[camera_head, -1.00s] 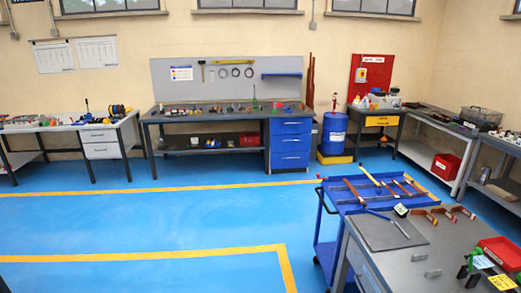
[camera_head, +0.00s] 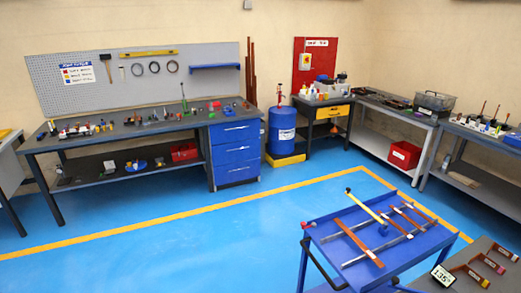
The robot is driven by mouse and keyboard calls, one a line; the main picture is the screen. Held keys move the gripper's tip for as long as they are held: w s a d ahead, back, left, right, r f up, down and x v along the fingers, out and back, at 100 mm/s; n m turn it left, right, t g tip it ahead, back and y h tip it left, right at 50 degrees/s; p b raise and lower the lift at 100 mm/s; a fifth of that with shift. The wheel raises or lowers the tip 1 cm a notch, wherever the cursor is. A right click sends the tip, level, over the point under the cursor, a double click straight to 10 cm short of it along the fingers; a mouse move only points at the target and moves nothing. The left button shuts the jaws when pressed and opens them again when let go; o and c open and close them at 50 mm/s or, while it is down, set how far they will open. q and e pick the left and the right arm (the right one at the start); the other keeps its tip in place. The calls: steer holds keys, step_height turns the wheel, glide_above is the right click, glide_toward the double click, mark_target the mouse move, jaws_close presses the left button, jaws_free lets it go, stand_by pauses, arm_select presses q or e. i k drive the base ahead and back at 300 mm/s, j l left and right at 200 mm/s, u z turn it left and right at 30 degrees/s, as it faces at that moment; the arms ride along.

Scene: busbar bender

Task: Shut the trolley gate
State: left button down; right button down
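The blue trolley (camera_head: 424,246) stands at the lower right with a shallow tray top and a dark push handle on its left side. A yellow bar (camera_head: 366,206) with a dark knob at its far end runs from the tray's far edge inward; it may be the gate, but I cannot tell for sure. Several copper-coloured and grey bars (camera_head: 358,243) lie across the tray. The trolley's lower part is cut off by the picture's edge. Neither of my grippers is in view.
A grey table (camera_head: 490,249) with copper pieces and a "135" tag (camera_head: 443,276) is close beside the trolley at the lower right. A workbench (camera_head: 130,133) with blue drawers, a blue drum (camera_head: 282,131) and shelves line the walls. Blue floor (camera_head: 200,245) left of the trolley is clear.

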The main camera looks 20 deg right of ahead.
mark_target(385, 225)
steer(key=i+z, duration=0.25)
steer(key=i, duration=0.3)
steer(key=i+j+z, duration=0.25)
steer(key=i, duration=0.25)
steer(key=i+l+z, duration=0.1)
steer(key=z, duration=0.35)
steer(key=i+z, duration=0.55)
steer(key=z, duration=0.3)
steer(key=i+j+z, duration=0.15)
steer(key=z, duration=0.3)
steer(key=i+j+z, duration=0.15)
steer(key=i+z, duration=0.2)
steer(key=k, duration=0.05)
